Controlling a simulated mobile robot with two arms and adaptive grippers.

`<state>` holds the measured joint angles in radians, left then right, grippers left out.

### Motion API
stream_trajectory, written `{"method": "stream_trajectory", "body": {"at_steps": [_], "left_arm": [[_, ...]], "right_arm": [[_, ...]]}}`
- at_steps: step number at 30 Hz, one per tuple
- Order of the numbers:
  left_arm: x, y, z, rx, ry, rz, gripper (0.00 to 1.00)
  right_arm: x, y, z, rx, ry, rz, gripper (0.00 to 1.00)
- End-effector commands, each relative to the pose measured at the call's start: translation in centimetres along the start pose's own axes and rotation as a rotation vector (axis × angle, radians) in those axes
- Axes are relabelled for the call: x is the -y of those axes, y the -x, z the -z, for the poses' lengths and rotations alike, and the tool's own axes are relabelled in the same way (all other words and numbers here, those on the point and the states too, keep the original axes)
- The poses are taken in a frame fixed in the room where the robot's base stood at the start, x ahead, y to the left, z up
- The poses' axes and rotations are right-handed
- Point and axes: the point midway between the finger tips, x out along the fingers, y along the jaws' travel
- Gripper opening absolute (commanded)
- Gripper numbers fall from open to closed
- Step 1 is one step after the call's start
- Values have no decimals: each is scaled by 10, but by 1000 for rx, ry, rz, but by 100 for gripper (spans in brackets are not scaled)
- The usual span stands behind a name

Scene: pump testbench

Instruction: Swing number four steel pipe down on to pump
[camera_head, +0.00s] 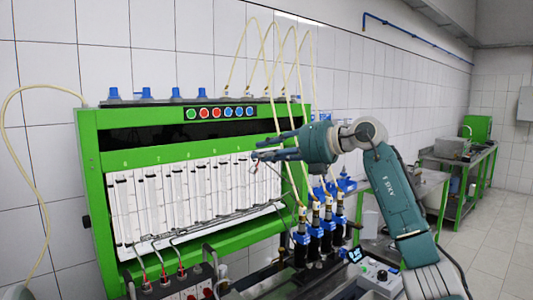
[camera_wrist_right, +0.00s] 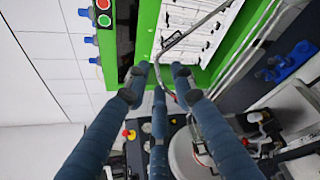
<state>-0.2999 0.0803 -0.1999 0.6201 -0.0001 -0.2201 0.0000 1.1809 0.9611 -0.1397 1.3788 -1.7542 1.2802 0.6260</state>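The number labels on the steel pipes cannot be read. Several thin bent steel pipes (camera_head: 141,263) stand at the lower left of the green test bench, over a grey block with red parts. A steel bar (camera_head: 205,227) runs along the bottom of the white panel. In the right wrist view a steel pipe (camera_wrist_right: 188,32) with a curved end lies just beyond my fingertips. My right gripper (camera_head: 272,147) is in front of the panel's right part, its fingers apart; in the wrist view the fingers (camera_wrist_right: 160,80) also stand apart, with nothing clearly held. My left gripper is out of view.
Several blue-and-black pumps (camera_head: 300,246) with brass fittings and pale hoses stand below the bench's right end. A control box (camera_head: 377,276) sits at the front. Behind my right arm are a sink table (camera_head: 425,187) and a green machine (camera_head: 477,128).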

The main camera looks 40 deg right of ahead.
Motion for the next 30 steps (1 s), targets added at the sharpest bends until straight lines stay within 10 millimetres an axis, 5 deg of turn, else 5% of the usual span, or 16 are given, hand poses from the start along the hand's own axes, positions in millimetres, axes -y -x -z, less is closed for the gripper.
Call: {"method": "stream_trajectory", "body": {"at_steps": [10,30], "left_arm": [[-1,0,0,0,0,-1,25],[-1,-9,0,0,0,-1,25]], "right_arm": [[0,4,-1,2,-1,-1,25],[-1,51,-1,3,1,-2,25]]}}
